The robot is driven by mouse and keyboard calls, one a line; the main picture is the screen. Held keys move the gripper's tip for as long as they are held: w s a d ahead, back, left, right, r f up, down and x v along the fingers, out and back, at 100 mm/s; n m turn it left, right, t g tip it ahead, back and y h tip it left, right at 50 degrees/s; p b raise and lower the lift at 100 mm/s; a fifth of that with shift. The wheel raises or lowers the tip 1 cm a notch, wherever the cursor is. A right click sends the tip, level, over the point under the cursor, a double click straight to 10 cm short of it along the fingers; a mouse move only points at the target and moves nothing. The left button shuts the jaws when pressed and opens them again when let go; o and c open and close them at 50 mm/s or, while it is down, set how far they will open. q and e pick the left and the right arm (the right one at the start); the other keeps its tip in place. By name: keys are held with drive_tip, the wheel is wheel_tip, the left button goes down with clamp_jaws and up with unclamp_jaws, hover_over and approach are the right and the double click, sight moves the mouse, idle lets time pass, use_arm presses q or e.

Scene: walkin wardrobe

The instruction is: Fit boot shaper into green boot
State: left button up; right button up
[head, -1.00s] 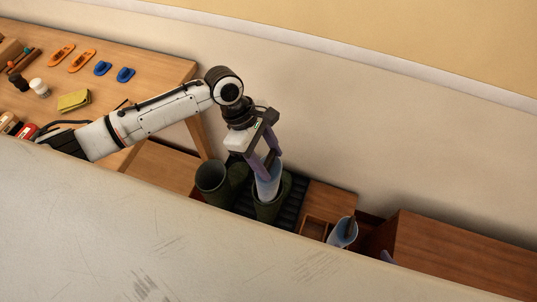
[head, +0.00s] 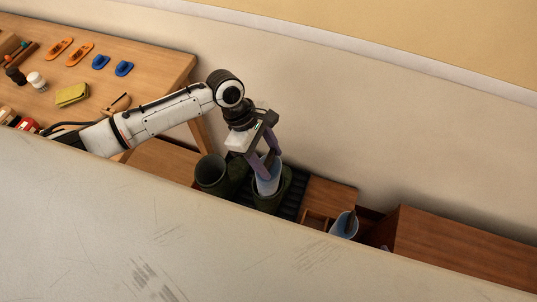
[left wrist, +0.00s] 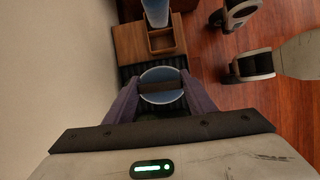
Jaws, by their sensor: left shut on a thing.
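My left gripper (head: 268,164) is shut on a light blue boot shaper (head: 267,182), holding it near its top. The shaper is upright, with its lower part hidden inside the shaft of the right-hand green boot (head: 270,202). In the left wrist view, the shaper (left wrist: 161,92) shows as a round open rim with a dark bar across it, between my left gripper's fingers (left wrist: 160,90). The boot is mostly hidden below it there. A second green boot (head: 211,174) stands just left, its opening empty. My right gripper is not clearly visible.
Both boots stand on a dark ribbed tray (head: 294,192). A second light blue shaper (head: 343,226) stands to the right, by a small wooden box (head: 315,219). A wooden cabinet (head: 460,248) is at right. A wooden table (head: 150,68) holding small items is at left. A pale surface blocks the foreground.

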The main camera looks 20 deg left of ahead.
use_arm(q)
drive_tip(key=shift+f+b, duration=0.55)
drive_tip(key=shift+f, duration=1.35)
drive_tip(key=shift+f+b, duration=1.25)
drive_tip(key=shift+f, duration=1.7)
drive_tip(key=o, duration=1.5)
